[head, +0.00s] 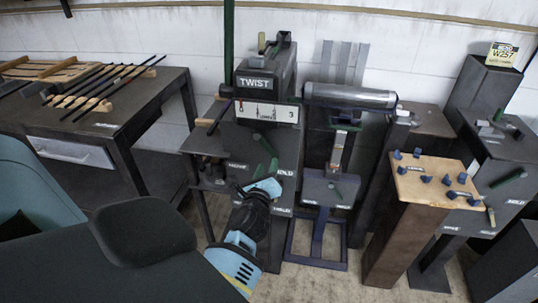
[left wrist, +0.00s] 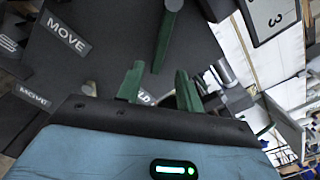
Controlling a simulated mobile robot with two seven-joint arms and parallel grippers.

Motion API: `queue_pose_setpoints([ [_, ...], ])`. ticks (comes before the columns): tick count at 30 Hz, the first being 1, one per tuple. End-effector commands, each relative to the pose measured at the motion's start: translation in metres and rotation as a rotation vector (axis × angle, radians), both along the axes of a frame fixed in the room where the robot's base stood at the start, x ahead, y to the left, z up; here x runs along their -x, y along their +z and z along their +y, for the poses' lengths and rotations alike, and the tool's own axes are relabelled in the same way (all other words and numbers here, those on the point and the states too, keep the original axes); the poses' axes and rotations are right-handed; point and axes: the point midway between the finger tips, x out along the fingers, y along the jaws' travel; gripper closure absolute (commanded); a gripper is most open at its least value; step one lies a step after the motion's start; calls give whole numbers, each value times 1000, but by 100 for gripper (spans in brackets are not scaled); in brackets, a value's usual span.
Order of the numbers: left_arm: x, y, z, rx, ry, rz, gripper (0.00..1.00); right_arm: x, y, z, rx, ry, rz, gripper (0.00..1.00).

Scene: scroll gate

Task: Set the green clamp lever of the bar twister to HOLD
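The bar twister (head: 278,78), a dark machine with a TWIST sign, stands at the centre of the head view. Its green clamp lever (head: 265,144) slants across its front and also shows at the top of the left wrist view (left wrist: 168,32). A HOLD label (head: 287,172) lies right of the lever and a MOVE label (head: 237,165) left of it. My left gripper (head: 268,170) is just below the lever. In the left wrist view its two green fingers (left wrist: 160,72) are apart, with the lever's near end between their tips in the picture; contact cannot be told. My right gripper is out of view.
A bench with rods (head: 105,85) stands at the left. A wooden-topped stand (head: 430,175) and a dark bender (head: 500,150) stand farther right. Floor shows between the stands.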

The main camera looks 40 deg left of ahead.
Motion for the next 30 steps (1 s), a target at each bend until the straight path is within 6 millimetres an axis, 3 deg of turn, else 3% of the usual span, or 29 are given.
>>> queue_pose_setpoints([
  [7, 20, 0, -13, 0, 0, 0, 64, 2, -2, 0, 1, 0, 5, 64],
  [30, 21, 0, -13, 0, 0, 0, 64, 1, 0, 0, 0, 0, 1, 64],
])
